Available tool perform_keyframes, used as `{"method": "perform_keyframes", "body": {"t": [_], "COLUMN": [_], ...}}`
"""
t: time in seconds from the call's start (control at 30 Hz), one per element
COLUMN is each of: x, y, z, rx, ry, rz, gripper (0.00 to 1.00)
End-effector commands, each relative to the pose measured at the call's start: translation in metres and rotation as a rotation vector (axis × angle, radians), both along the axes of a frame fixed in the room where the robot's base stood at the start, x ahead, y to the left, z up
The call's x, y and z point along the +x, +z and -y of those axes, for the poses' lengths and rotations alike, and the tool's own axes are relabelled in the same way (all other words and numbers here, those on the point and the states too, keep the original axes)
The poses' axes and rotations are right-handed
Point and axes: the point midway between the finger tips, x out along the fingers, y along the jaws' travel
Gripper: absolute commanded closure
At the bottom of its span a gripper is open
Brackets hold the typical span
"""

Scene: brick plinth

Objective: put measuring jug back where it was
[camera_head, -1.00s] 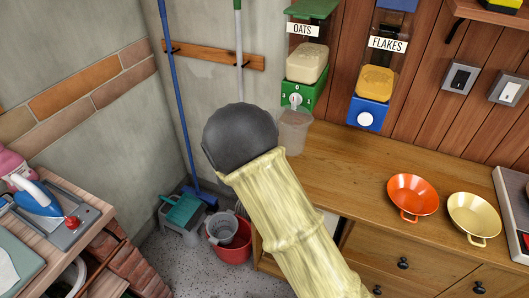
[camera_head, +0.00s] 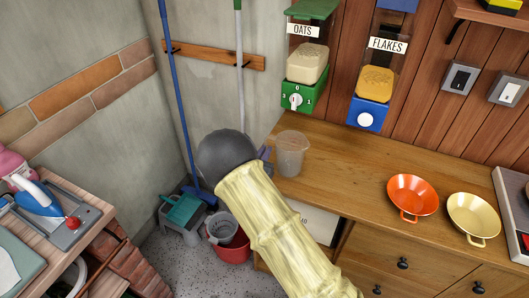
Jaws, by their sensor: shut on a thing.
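The measuring jug (camera_head: 291,152) is a clear, greyish cup, upright over the left end of the wooden counter, in front of the oats dispenser (camera_head: 306,65). I cannot tell whether its base touches the counter. The jug's handle cannot be made out.
The flakes dispenser (camera_head: 374,75) hangs to the right. An orange pan (camera_head: 412,193) and a yellow pan (camera_head: 473,215) sit on the counter (camera_head: 345,170). A red bucket (camera_head: 236,250) and a broom (camera_head: 178,100) stand left. The counter between jug and pans is clear.

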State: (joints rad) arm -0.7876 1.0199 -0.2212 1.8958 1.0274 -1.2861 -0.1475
Motion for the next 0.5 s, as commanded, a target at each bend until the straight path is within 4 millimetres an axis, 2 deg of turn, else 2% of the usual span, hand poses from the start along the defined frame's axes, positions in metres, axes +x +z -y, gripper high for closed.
{"method": "perform_keyframes", "body": {"t": [0.33,0.37,0.4,0.47,0.5], "x": [0.0002,0.0001,0.0001,0.0001,0.0001], "y": [-0.003,-0.0025,-0.002,-0.002,-0.002], "z": [0.0,0.0,-0.0001,0.0,-0.0001], "rx": [0.0,0.001,0.001,0.001,0.001], "ry": [0.0,0.0,0.0,0.0,0.0], "rz": [0.002,0.001,0.001,0.001,0.001], "gripper": [1.0,0.88,0.8,0.7,0.7]}}
